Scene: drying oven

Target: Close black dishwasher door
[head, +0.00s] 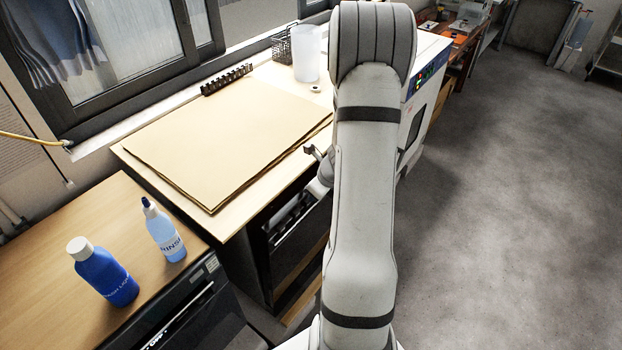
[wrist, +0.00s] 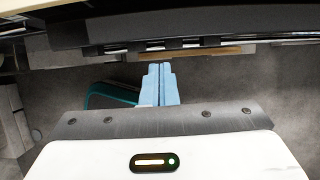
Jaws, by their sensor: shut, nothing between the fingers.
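The black dishwasher (head: 222,318) stands at the lower left of the head view, under a wooden counter. Its front shows a handle strip and small labels along the top edge. The lower part of its door is cut off by the frame, so I cannot tell how far it stands open. My gripper (wrist: 160,70) shows in the wrist view with its two light-blue fingers together and nothing between them. A dark slab with slots (wrist: 200,30) spans the top of that view just beyond the fingertips. I cannot tell whether it is the dishwasher or whether the fingers touch it.
A rinse bottle (head: 165,232) and a blue wash bottle (head: 103,272) stand on the wooden counter (head: 120,205). A table with large tan sheets (head: 225,135) stands beyond, with dark shelving (head: 290,225) beneath. A white machine (head: 432,75) is partly behind my arm. Grey floor is open at right.

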